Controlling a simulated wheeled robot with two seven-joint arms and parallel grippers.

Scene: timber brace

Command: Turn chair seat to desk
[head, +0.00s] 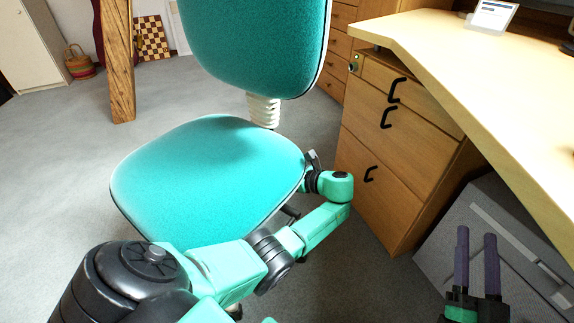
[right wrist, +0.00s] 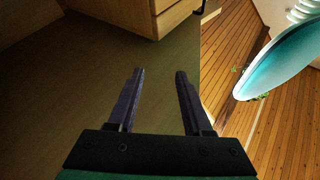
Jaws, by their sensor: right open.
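The teal office chair has a rounded seat (head: 200,170) in the middle of the head view and a backrest (head: 258,45) behind it. The seat's front edge points toward the lower left, away from the desk (head: 470,75) on the right. My left arm crosses in front of the seat, and its gripper (head: 313,162) is at the seat's right edge. Its fingers are mostly hidden, and I cannot tell whether they touch. My right gripper (head: 476,234) is open and empty, below the desk edge. In the right wrist view its fingers (right wrist: 159,75) are apart; the chair (right wrist: 290,65) is to the right.
A wooden drawer cabinet (head: 385,150) stands under the desk, close to my left wrist. A grey case (head: 500,240) is beside my right gripper. A timber post (head: 118,60) rises at the back left. Grey floor (head: 60,160) is clear left of the chair.

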